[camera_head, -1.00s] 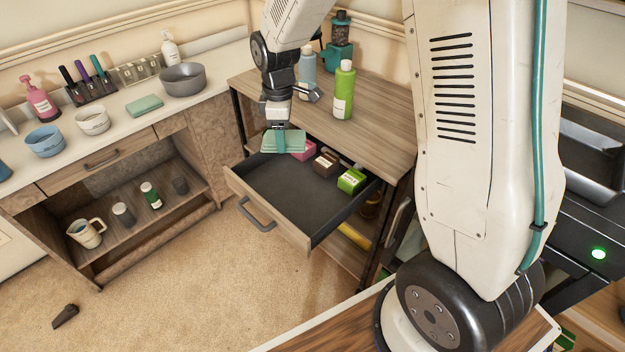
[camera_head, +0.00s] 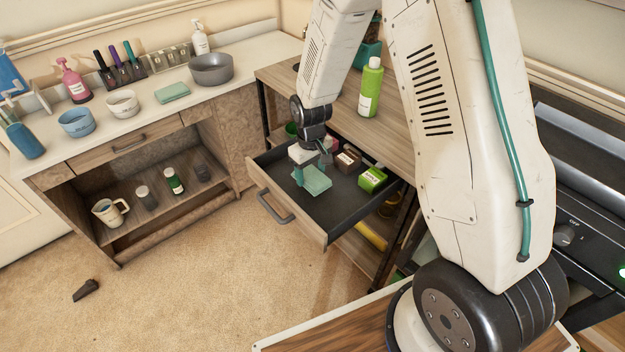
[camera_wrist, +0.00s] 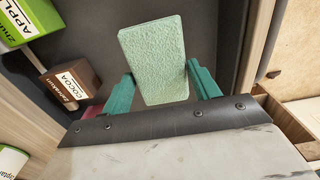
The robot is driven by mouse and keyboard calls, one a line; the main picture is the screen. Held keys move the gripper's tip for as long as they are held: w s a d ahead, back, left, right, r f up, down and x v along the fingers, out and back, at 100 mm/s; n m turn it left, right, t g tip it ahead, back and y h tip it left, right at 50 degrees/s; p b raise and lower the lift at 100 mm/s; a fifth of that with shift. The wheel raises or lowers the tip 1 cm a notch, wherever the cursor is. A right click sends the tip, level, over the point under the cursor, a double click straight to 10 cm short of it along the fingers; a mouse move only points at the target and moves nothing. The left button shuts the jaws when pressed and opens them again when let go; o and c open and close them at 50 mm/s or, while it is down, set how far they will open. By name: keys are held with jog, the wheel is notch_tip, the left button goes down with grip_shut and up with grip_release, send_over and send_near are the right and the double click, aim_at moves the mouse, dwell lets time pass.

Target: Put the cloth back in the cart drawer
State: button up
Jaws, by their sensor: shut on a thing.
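The green folded cloth (camera_head: 313,180) is in my gripper (camera_head: 312,176), inside the outline of the open cart drawer (camera_head: 345,205). In the wrist view the cloth (camera_wrist: 156,58) stands out between the two teal fingers of my gripper (camera_wrist: 160,92), over the dark drawer floor (camera_wrist: 205,25). I cannot tell whether the cloth touches the floor. The drawer is pulled out from the wooden cart and also holds a brown cocoa box (camera_head: 347,159) and a green box (camera_head: 372,179). My arm hides part of the drawer's back left.
A green bottle (camera_head: 370,88) stands on the cart top (camera_head: 400,130). Another green cloth (camera_head: 172,92) lies on the counter at left, near a grey bowl (camera_head: 211,69). The drawer's front right floor is clear. A dark object (camera_head: 86,290) lies on the carpet.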

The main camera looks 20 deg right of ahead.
aim_at(311, 174)
jog(key=shift+f, duration=1.9)
jog(key=shift+f, duration=0.1)
jog(key=o, duration=0.9)
